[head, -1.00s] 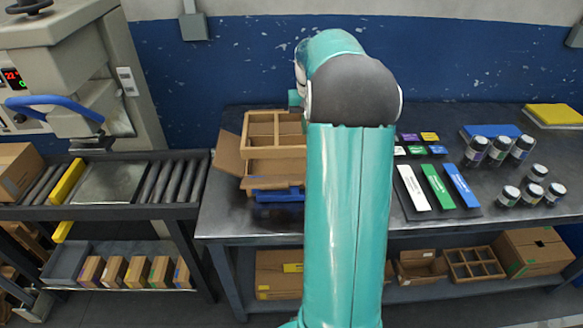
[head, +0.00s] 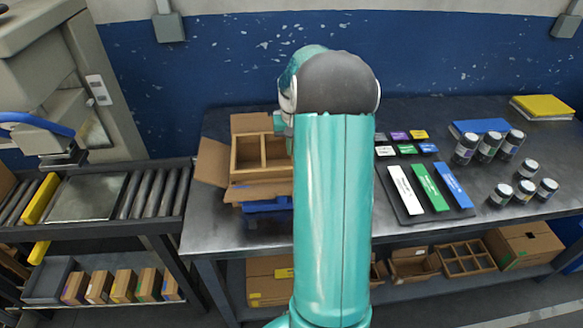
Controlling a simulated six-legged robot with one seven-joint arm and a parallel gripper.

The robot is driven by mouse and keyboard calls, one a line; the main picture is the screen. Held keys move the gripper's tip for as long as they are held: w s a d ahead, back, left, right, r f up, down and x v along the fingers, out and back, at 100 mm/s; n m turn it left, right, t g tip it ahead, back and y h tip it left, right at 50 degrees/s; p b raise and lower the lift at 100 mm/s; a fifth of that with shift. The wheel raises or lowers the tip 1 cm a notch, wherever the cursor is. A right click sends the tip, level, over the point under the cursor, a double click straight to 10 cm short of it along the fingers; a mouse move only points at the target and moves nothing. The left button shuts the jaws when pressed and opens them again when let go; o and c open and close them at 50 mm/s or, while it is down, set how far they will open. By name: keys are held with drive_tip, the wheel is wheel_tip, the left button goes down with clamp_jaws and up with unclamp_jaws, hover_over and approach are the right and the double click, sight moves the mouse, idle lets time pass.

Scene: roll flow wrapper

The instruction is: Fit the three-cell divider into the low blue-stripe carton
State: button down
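The open cardboard carton (head: 212,162) stands on the left part of the dark workbench with its flaps spread. The cardboard divider (head: 249,152) sits at the carton's mouth, between the back flap (head: 250,122) and the front flap (head: 258,191). Two of its cells show; its right end is hidden behind my arm. I cannot tell how deep it sits. A blue piece (head: 265,205) shows under the front flap; I cannot tell if it is a stripe or a support.
To the right are a dark board with white, green and blue strips (head: 429,187), small colored tiles (head: 407,149) and several jars (head: 488,146). A roller conveyor (head: 150,194) adjoins on the left. The lower shelf holds cartons (head: 524,245) and another divider (head: 466,260).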

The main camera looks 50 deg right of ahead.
wheel_tip(320, 180, down, 9)
drive_tip(key=shift+r, duration=0.1)
idle(0.3)
drive_tip(key=shift+f, duration=0.3)
drive_tip(key=c, duration=1.5)
unclamp_jaws()
drive_tip(key=shift+r, duration=0.1)
